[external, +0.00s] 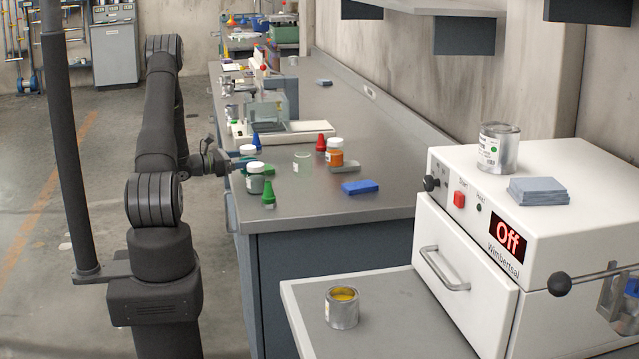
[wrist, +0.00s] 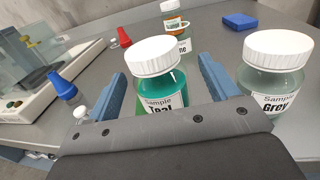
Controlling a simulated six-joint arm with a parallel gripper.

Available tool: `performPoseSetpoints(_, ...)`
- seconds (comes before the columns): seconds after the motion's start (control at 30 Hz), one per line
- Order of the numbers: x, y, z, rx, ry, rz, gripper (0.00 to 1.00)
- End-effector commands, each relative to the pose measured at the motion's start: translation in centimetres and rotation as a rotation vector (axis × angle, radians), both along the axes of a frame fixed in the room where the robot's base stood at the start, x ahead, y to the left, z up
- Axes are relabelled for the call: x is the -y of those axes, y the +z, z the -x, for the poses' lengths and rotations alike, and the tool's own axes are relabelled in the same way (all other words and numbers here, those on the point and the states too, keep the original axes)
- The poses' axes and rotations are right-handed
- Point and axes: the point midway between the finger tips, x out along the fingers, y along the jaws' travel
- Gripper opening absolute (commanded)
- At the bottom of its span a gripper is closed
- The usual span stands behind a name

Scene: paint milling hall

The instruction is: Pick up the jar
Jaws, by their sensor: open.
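A jar of teal paint (wrist: 172,92) with a white lid and a "Sample Teal" label stands upright between the blue fingers of my gripper (wrist: 164,88). The fingers are apart on either side of it; its lower part is hidden by the gripper body. A jar labelled "Sample Grey" (wrist: 272,82) stands just right of the right finger. In the external view my gripper (external: 236,163) reaches over the bench's near left edge, by the teal jar's white lid (external: 248,149) and the grey jar (external: 255,182). An orange jar (external: 335,157) stands farther right.
A clear glass vessel (external: 302,163), blue block (external: 360,187) and balance (external: 270,128) share the bench (external: 330,208). Its front right is clear.

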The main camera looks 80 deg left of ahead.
Motion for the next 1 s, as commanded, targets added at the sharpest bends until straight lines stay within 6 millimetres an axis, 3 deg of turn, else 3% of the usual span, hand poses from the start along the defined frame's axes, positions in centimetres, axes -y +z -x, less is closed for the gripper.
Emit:
performPoseSetpoints(0.2, -0.5, -0.1, -2.8, -0.001, -0.002, -0.001, 0.79)
performPoseSetpoints(0.47, -0.5, -0.1, -3.1, -0.001, 0.000, 0.000, 0.79)
performPoseSetpoints(0.73, -0.5, -0.1, -3.1, -0.001, 0.000, 0.000, 0.30)
performPoseSetpoints(0.8, -0.5, -0.1, -3.1, 0.000, 0.000, 0.000, 0.23)
performPoseSetpoints(1.0, -0.5, -0.1, -3.1, 0.000, 0.000, -0.001, 0.23)
